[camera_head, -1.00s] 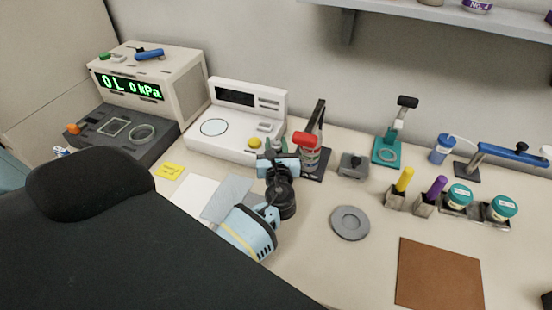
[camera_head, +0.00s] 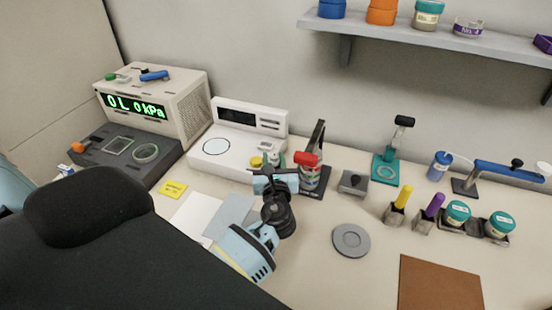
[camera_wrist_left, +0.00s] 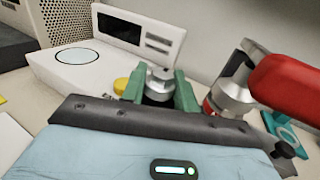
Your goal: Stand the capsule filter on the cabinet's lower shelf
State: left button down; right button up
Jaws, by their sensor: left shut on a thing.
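My left gripper (camera_head: 271,161) is over the bench, in front of the white balance-like device. In the left wrist view, its green fingers (camera_wrist_left: 160,92) are shut on a small grey, metallic-looking piece (camera_wrist_left: 159,78), which looks like the top of the capsule filter. Its lower part is hidden behind the gripper's dark edge, so I cannot tell whether it touches the bench. In the head view the gripper mostly hides it. I cannot make out the cabinet's lower shelf in either view. My right gripper is not in view.
A red-handled stand (camera_head: 307,160) is close to the gripper's right; its red handle also shows in the wrist view (camera_wrist_left: 295,92). The white device (camera_head: 240,135) is behind. A wall shelf (camera_head: 430,40) holds several jars. A grey disc (camera_head: 350,240) and brown mat (camera_head: 440,284) lie right.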

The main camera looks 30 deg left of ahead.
pick_arm(q)
jog(key=s+d+r, duration=0.2)
jog(key=s, duration=1.1)
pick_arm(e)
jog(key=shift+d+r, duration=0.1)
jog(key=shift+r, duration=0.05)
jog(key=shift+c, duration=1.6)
pick_arm(q)
jog(key=s+d+r+m+t+h, duration=0.1)
jog(key=d+r+m+t+h, duration=0.1)
jog(key=d+h, duration=0.3)
jog(key=s+d+r+m+t+h, duration=0.1)
jog(key=s+d+r+m+h, duration=0.1)
jog(key=d+m+h, duration=0.3)
jog(key=shift+s+d+m+t+h, duration=0.3)
jog(key=shift+d+t+h, duration=0.1)
jog(key=shift+d+h, duration=0.1)
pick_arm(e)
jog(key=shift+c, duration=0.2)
